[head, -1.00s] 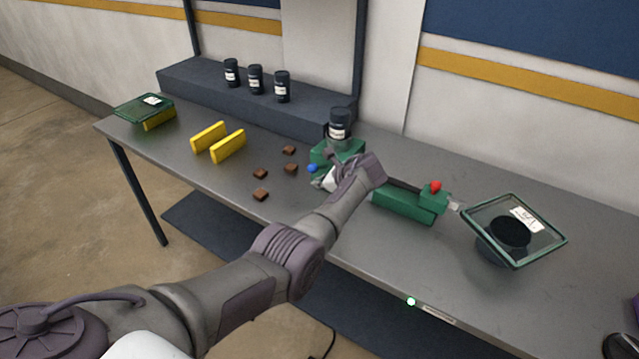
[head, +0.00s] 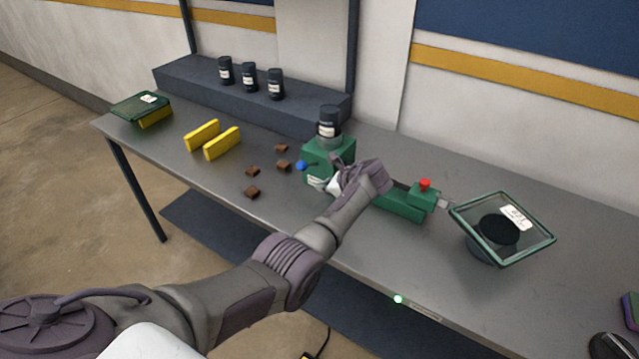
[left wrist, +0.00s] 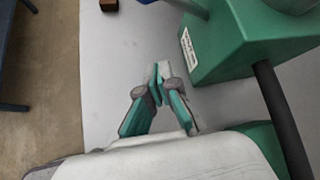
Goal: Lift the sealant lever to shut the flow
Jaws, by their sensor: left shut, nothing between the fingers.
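A green dispenser body (head: 318,155) stands on the table with a dark bottle (head: 329,121) upside down on top. A lever with a blue ball knob (head: 301,165) sticks out from its left side. The knob also just shows at the top edge of the left wrist view (left wrist: 146,2). My left gripper (head: 320,184) is in front of the body, below and right of the knob. Its fingers are shut and empty in the left wrist view (left wrist: 159,78), apart from the body (left wrist: 240,35). My wrist hides part of the machine. My right gripper is not in view.
A green block with a red knob (head: 425,184) stands to the right, then a tilted green-rimmed glass panel (head: 500,245). Brown pieces (head: 253,192) and yellow blocks (head: 221,143) lie left. Dark bottles (head: 249,76) stand on the rear shelf. The table's front edge is clear.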

